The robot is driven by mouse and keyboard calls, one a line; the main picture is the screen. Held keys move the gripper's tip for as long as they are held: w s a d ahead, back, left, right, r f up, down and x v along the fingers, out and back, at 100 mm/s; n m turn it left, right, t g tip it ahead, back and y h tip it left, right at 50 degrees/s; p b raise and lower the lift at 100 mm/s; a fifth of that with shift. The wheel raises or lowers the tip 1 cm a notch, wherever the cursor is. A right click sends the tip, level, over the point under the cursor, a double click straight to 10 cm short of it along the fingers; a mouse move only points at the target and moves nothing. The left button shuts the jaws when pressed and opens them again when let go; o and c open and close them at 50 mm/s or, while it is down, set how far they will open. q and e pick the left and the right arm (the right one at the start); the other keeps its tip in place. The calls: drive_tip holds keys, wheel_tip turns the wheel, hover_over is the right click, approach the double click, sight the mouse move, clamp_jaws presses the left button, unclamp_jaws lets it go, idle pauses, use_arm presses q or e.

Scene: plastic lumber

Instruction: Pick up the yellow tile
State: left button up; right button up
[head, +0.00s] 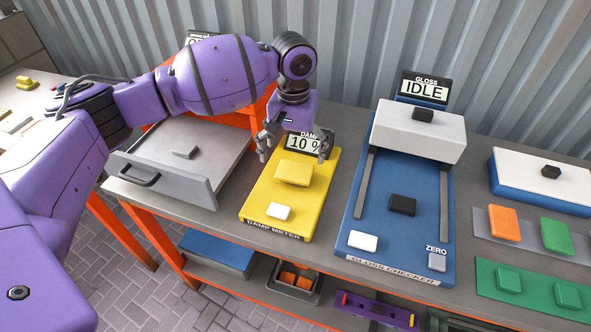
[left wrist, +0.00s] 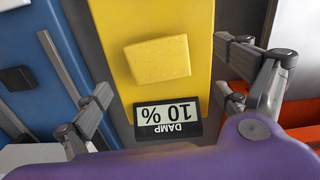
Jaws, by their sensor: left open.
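The yellow tile (head: 294,173) lies on the yellow damp meter (head: 262,203), just in front of its display, which reads "DAMP 10 %". In the left wrist view the tile (left wrist: 158,60) is in full sight between the fingers, toward the top. My left gripper (head: 295,145) is open above the display end of the meter, close behind the tile. Its fingers are spread wide to either side and do not touch the tile. A white button (head: 279,211) is on the meter's front end. My right gripper is in neither view.
A blue gloss checker (head: 385,235) reading "IDLE" stands to the right. An open grey drawer (head: 190,150) is to the left. Orange (head: 504,223) and green (head: 556,236) tiles lie at the far right. Bare grey bench shows between the devices.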

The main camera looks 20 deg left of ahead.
sight(295, 170)
use_arm(q)
drive_tip(key=f, duration=0.4)
drive_tip(key=shift+w+d+f, duration=0.1)
drive_tip(key=shift+w+f, duration=0.15)
drive_tip(key=shift+f, duration=0.05)
drive_tip(key=shift+c, duration=0.3)
drive_tip(key=shift+r, duration=0.1)
drive_tip(key=c, duration=1.2)
